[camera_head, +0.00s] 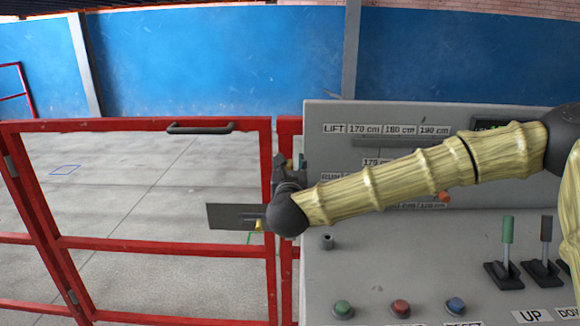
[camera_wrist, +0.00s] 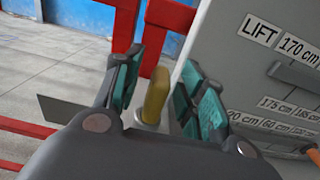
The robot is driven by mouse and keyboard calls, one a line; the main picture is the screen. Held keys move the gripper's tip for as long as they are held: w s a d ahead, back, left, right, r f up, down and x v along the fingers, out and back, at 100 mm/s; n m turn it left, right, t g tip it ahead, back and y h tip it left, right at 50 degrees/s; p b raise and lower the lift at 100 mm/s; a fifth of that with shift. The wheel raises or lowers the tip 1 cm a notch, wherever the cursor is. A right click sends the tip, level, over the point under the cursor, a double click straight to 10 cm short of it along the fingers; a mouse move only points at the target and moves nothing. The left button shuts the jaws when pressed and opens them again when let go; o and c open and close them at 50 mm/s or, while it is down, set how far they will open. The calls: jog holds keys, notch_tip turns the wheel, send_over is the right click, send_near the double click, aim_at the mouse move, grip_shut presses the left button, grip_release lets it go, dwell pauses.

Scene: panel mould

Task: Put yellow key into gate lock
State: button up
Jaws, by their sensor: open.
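A yellow key (camera_wrist: 156,95) stands upright between my gripper's fingers in the wrist view, with a pale grey metal piece around its lower end. My gripper (camera_wrist: 160,78) is open, with a teal-padded finger on each side of the key and visible gaps. In the head view my gripper (camera_head: 287,170) is at the gate's right post, beside the panel. A small yellow patch (camera_head: 259,225) shows by a flat grey plate (camera_head: 232,217) on the gate; I cannot tell if it is the key. The lock opening is not clearly visible.
The red gate (camera_head: 150,246) with a dark handle (camera_head: 200,129) is at the left. The grey control panel (camera_head: 420,250) at the right carries levers (camera_head: 507,250), buttons (camera_head: 400,308) and an orange knob (camera_head: 444,197). Open floor lies behind the gate.

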jog(key=s, duration=1.2)
jog(key=shift+d, duration=0.1)
